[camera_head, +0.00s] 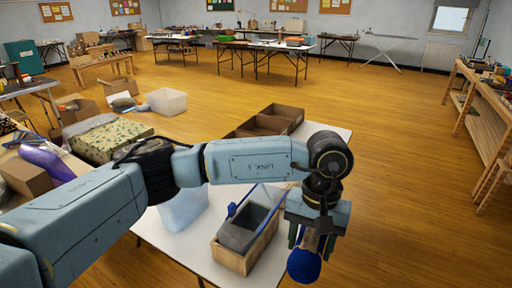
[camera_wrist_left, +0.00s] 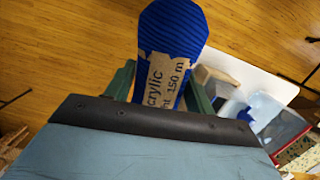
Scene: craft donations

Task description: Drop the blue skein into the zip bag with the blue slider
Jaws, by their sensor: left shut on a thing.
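My left gripper (camera_head: 311,243) is shut on the blue skein (camera_head: 303,267), which hangs below it past the right edge of the white table. In the left wrist view the ribbed blue skein (camera_wrist_left: 172,35), with a brown paper label, sits between my green fingers (camera_wrist_left: 158,88). A grey, open-topped bag with blue along its upper edges (camera_head: 238,236) stands in a wooden box (camera_head: 234,261), left of the skein and apart from it. I cannot make out a slider on it. My right gripper is not in view.
A pale translucent container (camera_head: 184,208) stands on the white table (camera_head: 190,246), partly behind my left arm. A brown divided box (camera_head: 285,112) is at the table's far side. Bare wooden floor (camera_head: 410,200) lies right of the table.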

